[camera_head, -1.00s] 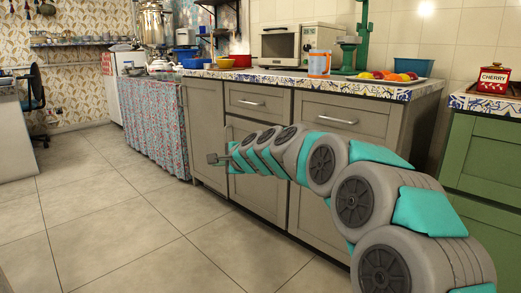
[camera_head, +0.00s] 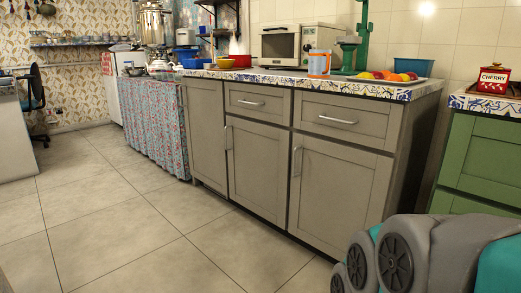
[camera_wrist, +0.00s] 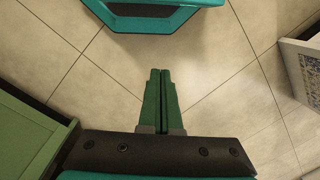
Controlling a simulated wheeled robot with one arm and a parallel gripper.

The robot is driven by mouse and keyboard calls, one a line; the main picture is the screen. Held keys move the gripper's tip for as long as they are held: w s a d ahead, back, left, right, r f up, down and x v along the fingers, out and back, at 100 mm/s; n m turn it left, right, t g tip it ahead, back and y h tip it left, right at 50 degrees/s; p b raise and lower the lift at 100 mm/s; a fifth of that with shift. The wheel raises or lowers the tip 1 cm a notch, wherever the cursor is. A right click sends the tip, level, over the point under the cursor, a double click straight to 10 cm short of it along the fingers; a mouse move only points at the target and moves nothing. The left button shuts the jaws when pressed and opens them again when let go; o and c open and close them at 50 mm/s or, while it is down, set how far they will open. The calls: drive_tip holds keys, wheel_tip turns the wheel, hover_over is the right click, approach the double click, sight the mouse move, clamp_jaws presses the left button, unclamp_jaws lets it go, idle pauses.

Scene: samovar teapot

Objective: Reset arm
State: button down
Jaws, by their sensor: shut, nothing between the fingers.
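My gripper (camera_wrist: 160,88) shows in the wrist view with its two green fingers together and nothing between them. It points down over the tiled floor. In the head view, only part of my grey and teal arm shows at the lower right, in front of the green cabinet; my gripper is out of that frame. The samovar (camera_head: 152,25) and a white teapot (camera_head: 160,66) stand at the far left end of the counter line.
Grey cabinets (camera_head: 258,168) carry a counter with a microwave, a mug (camera_head: 319,63) and a fruit tray. A green cabinet (camera_head: 482,160) with a red cherry tin (camera_head: 493,78) stands at right. The floor (camera_head: 130,235) at left is clear. A green cabinet side (camera_wrist: 30,135) shows in the wrist view.

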drive_tip(key=s+d+f+g, duration=0.1)
drive_tip(key=s+d, duration=0.2)
drive_tip(key=s, duration=0.3)
wheel_tip(320, 180, up, 15)
drive_tip(key=p, duration=1.5)
drive_tip(key=shift+w+f+n+h, duration=0.2)
drive_tip(key=shift+n+h, duration=0.1)
drive_tip(key=shift+h, duration=0.1)
